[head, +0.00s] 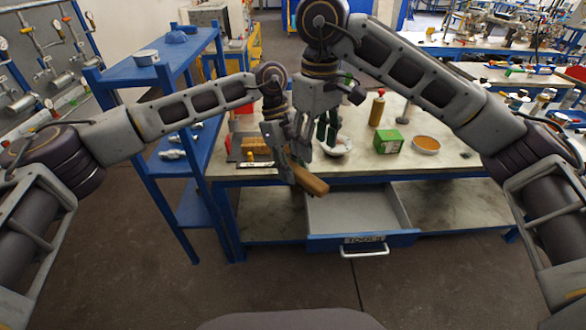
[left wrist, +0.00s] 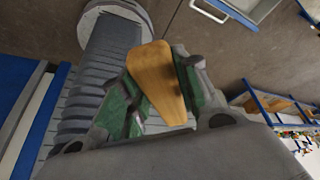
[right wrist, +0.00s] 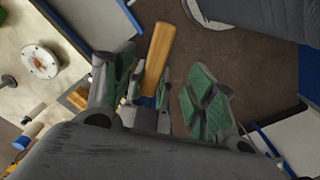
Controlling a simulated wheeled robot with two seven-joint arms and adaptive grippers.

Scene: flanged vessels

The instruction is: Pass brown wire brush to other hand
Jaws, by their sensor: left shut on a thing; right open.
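The brown wire brush (head: 309,181) is held in front of the workbench, its wooden handle slanting down to the right. My left gripper (head: 284,155) is shut on it. In the left wrist view the wooden handle (left wrist: 157,80) sits between the green-padded fingers. My right gripper (head: 317,142) is open and points down, just above and behind the brush. In the right wrist view the brush (right wrist: 159,58) shows in the gap between the open fingers (right wrist: 160,100), apart from both pads. The bristles are not clearly visible.
An open grey drawer (head: 350,213) juts out below the grippers. On the workbench (head: 455,158) stand a white flanged part (head: 338,146), a green box (head: 388,142), an orange-filled dish (head: 426,144) and a bottle (head: 377,108). A blue shelf (head: 190,207) stands at the left.

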